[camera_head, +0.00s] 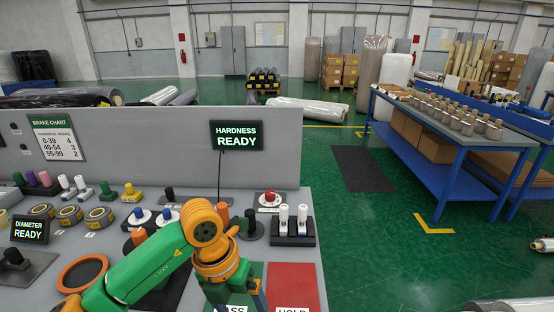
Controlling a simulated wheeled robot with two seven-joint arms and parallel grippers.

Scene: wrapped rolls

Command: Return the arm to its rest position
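My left arm, green and orange, comes in from the bottom left and bends at an orange joint over the grey workbench. Its hand (236,297) points down at the bottom edge, over the green pad whose lettering ends in "SS". The fingertips are cut off or hard to make out, so I cannot tell whether it is open. No held object is visible. The red pad (292,285), marked "HOLD", lies just right of the hand. My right arm and gripper are not in view.
The grey bench panel (150,135) carries a "HARDNESS READY" display (236,135) and brake chart. A red button (269,198) and white-topped cylinders (301,217) stand near the arm. Rolls and spools crowd the bench's left. A blue table (450,165) with several metal pieces stands right, beyond open green floor.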

